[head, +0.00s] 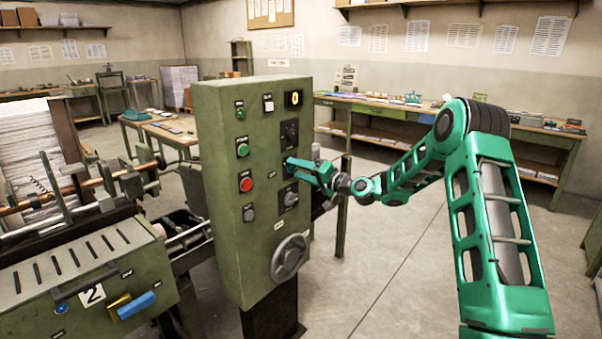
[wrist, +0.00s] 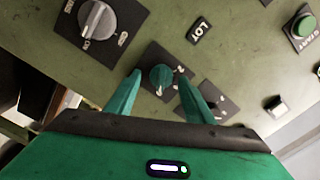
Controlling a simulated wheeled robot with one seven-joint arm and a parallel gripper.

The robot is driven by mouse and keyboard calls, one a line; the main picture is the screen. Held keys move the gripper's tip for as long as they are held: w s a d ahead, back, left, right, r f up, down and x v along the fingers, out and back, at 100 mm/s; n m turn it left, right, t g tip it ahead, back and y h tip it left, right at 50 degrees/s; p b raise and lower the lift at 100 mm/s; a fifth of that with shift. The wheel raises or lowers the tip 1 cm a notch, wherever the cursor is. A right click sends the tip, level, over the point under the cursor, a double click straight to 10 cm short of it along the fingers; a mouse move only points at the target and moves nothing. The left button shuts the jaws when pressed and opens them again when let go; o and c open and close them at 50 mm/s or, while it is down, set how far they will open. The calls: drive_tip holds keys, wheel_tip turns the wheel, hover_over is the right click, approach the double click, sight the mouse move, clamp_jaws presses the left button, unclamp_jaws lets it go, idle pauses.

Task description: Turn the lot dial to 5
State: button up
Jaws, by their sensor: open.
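My gripper (wrist: 160,80) is open, with one finger on each side of the knob. I cannot tell whether either finger touches it. In the head view my gripper (head: 289,164) is at the face of the green control cabinet (head: 225,180), between two black-plated dials, and hides the lot dial there.
A grey rotary switch (head: 290,197) sits below my gripper, and another dial (head: 289,133) sits above it. A red button (head: 246,185) and green buttons are on the left of the panel. A handwheel (head: 290,257) sticks out lower down. The floor (head: 400,270) to the right is clear.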

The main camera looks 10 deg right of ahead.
drive_tip(key=c, duration=1)
drive_tip(key=shift+d, duration=0.15)
drive_tip(key=shift+n, duration=0.4)
drive_tip(key=shift+s+f+n, duration=0.1)
drive_tip(key=shift+f+n, duration=0.05)
drive_tip(key=shift+n, duration=5.45)
